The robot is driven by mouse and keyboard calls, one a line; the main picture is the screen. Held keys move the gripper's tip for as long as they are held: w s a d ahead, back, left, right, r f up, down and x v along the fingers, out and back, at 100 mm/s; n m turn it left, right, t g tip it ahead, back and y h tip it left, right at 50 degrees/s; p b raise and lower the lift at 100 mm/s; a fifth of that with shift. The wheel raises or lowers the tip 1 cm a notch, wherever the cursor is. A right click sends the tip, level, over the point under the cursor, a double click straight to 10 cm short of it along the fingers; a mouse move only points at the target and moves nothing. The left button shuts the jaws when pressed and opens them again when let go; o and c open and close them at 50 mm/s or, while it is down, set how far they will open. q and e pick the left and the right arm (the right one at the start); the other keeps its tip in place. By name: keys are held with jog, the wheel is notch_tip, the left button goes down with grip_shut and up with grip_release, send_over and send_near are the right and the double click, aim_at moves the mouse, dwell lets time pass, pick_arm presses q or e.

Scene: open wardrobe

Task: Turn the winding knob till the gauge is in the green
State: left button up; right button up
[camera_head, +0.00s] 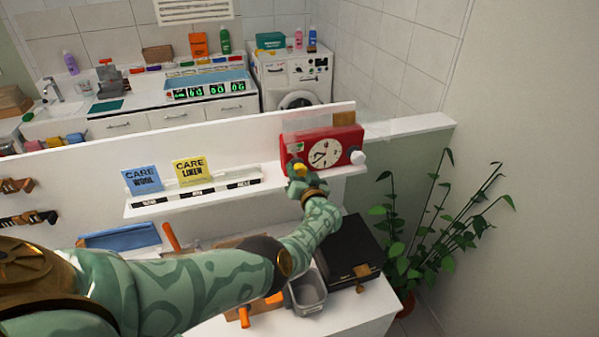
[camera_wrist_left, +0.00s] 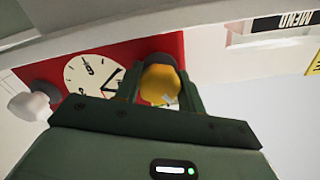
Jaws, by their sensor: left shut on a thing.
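A red box (camera_head: 349,142) with a round white dial (camera_head: 325,153) stands on the white ledge. The dial has dark marks and hands; I cannot make out a green zone on it. A yellow knob (camera_wrist_left: 160,83) with a dark collar sits on the box's front, beside the dial. My left gripper (camera_head: 299,178) is at the box's lower left front, shut on the yellow knob, with a finger on each side of it in the wrist view. A white knob (camera_head: 357,157) sticks out at the box's right end. My right gripper is not in view.
Blue (camera_head: 143,180) and yellow (camera_head: 190,171) care cards stand on the ledge to the left. Below are a black box (camera_head: 347,255), a grey bin (camera_head: 308,291) and orange-handled tools. A leafy plant (camera_head: 425,230) stands at the right.

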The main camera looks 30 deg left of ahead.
pick_arm(q)
jog(key=shift+m, duration=0.6)
jog(key=shift+m, duration=0.3)
jog(key=o, duration=1)
jog(key=shift+w, duration=0.1)
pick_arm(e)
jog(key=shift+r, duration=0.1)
